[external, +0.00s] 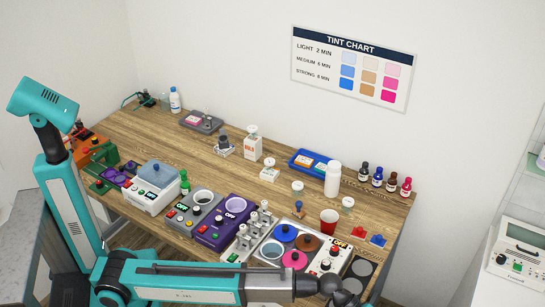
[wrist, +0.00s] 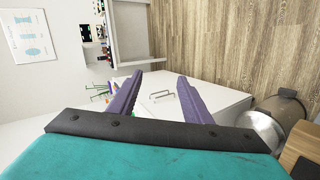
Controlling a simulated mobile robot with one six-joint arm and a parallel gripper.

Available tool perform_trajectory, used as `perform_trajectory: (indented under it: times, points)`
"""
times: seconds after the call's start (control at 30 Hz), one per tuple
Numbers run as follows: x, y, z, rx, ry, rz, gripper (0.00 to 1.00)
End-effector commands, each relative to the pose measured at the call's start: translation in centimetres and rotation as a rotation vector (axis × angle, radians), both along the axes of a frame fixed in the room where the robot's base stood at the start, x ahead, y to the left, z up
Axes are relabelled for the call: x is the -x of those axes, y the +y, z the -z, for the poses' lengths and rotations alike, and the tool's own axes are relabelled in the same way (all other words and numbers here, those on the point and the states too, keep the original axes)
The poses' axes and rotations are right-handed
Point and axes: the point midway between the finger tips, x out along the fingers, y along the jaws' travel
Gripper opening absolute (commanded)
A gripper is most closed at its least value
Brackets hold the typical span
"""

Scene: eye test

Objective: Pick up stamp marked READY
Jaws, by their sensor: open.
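No lettering that reads READY is legible in either view. A small upright item with a brown knob and blue lower part (external: 299,210), possibly a stamp, stands on the wooden table (external: 150,137) left of the red cup in the external view. My gripper (wrist: 160,76) shows in the wrist view with its two purple fingers spread apart and nothing between them. It faces a white cabinet front with a metal handle (wrist: 162,97), away from the tabletop items. In the external view my arm reaches across the table's front, and the fingers cannot be made out there.
The red cup (external: 328,221), a white bottle (external: 332,180) and a blue tray (external: 301,168) stand nearby. Several dark and red bottles line the right back. Purple (external: 226,222) and grey machines and a panel with coloured discs crowd the front. The back middle has bare wood.

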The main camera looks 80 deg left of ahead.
Motion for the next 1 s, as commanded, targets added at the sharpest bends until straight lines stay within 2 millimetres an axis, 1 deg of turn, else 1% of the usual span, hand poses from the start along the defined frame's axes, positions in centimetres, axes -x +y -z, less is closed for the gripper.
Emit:
perform_trajectory:
  times: [0.03,0.23,0.47,0.6,0.73,0.9,1.0]
  points:
    - [-0.7,2.0,-0.2,0.017,0.023,-0.029,0.45]
    - [-2.4,8.8,-0.7,0.091,0.116,-0.127,0.45]
    - [-3.6,16.5,-1.4,0.182,0.215,-0.234,0.45]
    - [-3.9,21.3,-1.9,0.241,0.27,-0.298,0.45]
    - [-3.9,25.6,-2.4,0.298,0.32,-0.354,0.45]
    - [-3.6,31.0,-3.1,0.373,0.378,-0.424,0.45]
    - [-3.3,33.9,-3.5,0.416,0.409,-0.46,0.45]
